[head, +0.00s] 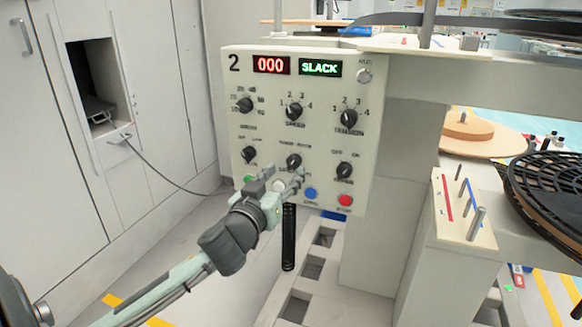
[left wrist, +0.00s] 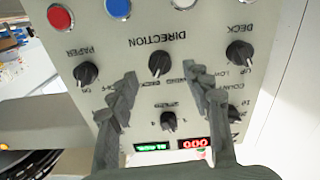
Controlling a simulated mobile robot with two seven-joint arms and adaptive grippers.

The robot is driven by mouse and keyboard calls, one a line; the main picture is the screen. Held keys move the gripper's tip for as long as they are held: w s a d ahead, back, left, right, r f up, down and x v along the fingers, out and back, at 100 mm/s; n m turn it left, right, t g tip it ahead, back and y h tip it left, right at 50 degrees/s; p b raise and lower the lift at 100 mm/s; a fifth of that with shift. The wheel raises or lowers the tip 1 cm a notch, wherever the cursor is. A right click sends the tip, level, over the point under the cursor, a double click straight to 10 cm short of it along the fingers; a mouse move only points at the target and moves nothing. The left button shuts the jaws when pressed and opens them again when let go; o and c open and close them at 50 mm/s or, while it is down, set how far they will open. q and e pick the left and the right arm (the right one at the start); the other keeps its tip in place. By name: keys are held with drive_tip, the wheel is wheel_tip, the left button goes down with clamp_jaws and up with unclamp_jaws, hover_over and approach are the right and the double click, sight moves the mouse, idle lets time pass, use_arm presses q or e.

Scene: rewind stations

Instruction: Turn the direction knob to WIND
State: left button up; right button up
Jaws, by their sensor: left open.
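The direction knob (head: 293,161) is a black knob in the middle of the bottom row on the cream control panel (head: 222,95). My left gripper (head: 284,180) is open and empty, just in front of and below the knob in the head view. In the left wrist view its fingers lie to either side of the knob, and I see no contact. My right gripper is not in view.
The deck knob (head: 249,155) and paper knob (head: 344,171) flank the direction knob. Blue (head: 310,193) and red (head: 345,200) buttons lie below. The red display (head: 271,65) reads 000 and the green display (head: 320,67) reads SLACK. A pegged block (head: 463,210) stands right.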

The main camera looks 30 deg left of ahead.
sight(291, 166)
use_arm(q)
drive_tip(key=shift+x, duration=1.9)
clamp_jaws()
